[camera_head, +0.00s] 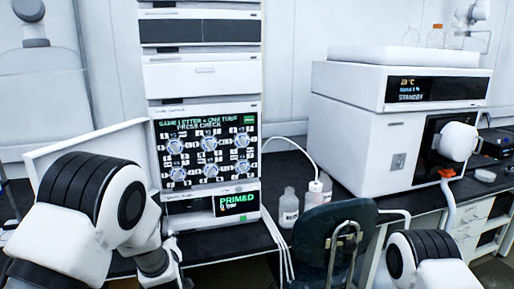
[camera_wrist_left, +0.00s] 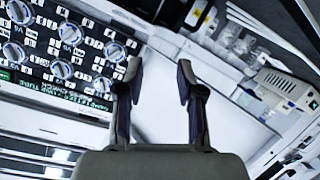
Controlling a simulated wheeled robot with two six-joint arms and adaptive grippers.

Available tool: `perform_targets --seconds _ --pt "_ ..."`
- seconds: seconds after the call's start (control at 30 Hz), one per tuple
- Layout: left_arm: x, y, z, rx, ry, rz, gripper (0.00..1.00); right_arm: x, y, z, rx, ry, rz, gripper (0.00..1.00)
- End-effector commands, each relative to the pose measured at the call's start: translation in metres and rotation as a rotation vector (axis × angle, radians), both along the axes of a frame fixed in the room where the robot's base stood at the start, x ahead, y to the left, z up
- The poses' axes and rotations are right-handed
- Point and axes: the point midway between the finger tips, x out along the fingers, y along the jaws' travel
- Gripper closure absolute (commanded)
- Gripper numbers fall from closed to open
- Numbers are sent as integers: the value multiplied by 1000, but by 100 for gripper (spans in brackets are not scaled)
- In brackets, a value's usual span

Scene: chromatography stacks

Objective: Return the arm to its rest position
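My left arm comes in from the lower left in the head view, in front of the left stack. Its gripper (camera_head: 172,256) hangs low near the front edge of the black bench, partly hidden by the arm. In the left wrist view the two dark fingers (camera_wrist_left: 158,88) stand apart with nothing between them. A pale panel lies behind them, and the valve panel (camera_wrist_left: 62,50) is at the left.
The chromatography stack (camera_head: 203,75) has an open white door (camera_head: 85,150) beside my left arm. A chair (camera_head: 335,235) stands in front of the bench. Bottles (camera_head: 288,208) stand between the stack and the white instrument (camera_head: 345,125) reading STANDBY. Tubes hang over the bench edge.

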Motion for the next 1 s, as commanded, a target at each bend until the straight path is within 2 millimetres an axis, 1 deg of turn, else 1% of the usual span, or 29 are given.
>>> perform_targets --seconds 0.03,0.07,0.1,0.13,0.17,0.2,0.27,0.3,0.37,0.4,0.47,0.5,0.57,0.6,0.7,0.77,0.8,1.0 --pt "-13 6 -29 -1 59 2 62 0 0 0 0 0 0 100" --pt "-21 8 -44 -1 91 1 62 0 0 0 0 0 0 100" --pt "-36 13 -70 2 152 -3 62 0 0 0 0 0 0 100" --pt "-47 16 -87 3 193 -7 62 0 0 0 0 0 0 100" --pt "-63 19 -109 7 250 -14 62 0 0 0 0 0 0 100" --pt "-85 23 -137 10 324 -25 62 0 0 0 0 0 0 100" --pt "-124 27 -177 16 446 -49 62 0 0 0 0 0 0 100" --pt "-152 29 -201 20 528 -71 62 0 0 0 0 0 0 100" --pt "-197 31 -233 25 655 -111 62 0 0 0 0 0 0 100" --pt "-230 31 -251 25 742 -142 62 0 0 0 0 0 0 100" --pt "-280 29 -272 24 872 -200 62 0 0 0 0 0 0 100" --pt "-314 27 -282 20 959 -245 62 0 0 0 0 0 0 100" --pt "-361 22 -289 15 1075 -324 62 0 0 0 0 0 0 100" --pt "-388 17 -289 11 1140 -381 62 0 0 0 0 0 0 100" --pt "-433 4 -279 18 1252 -535 62 0 0 0 0 0 0 100" --pt "-447 -1 -276 32 1288 -614 62 0 0 0 0 0 0 100" --pt "-447 -3 -276 49 1294 -657 62 0 0 0 0 0 0 100" --pt "-446 -3 -276 61 1294 -665 62 0 0 0 0 0 0 100"
